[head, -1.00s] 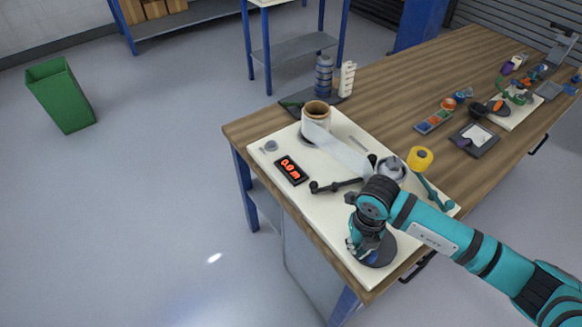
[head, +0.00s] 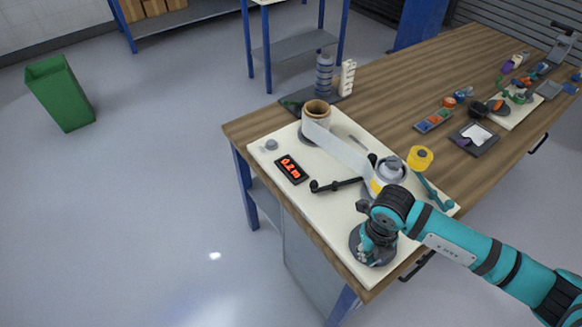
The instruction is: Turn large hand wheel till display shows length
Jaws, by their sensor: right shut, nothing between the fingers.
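The large hand wheel (head: 357,246) is a dark grey disc at the front of the cream board (head: 310,212). My right gripper (head: 368,258) is shut and empty over the wheel, and hides part of it. I cannot tell whether its fingers touch the wheel. The black display (head: 292,169) shows 0.2 m in red digits. Pale film (head: 345,150) runs from the brown-cored roll (head: 316,112) to the take-up roller (head: 388,170), which has a yellow mark on its side. My left gripper is not in view.
A black crank arm (head: 336,185) lies between the display and the wheel. A yellow spool (head: 420,158) and a teal lever stand right of the roller. A colored tray (head: 433,121) and a dark clipboard (head: 474,138) lie farther back. Bare wood lies between.

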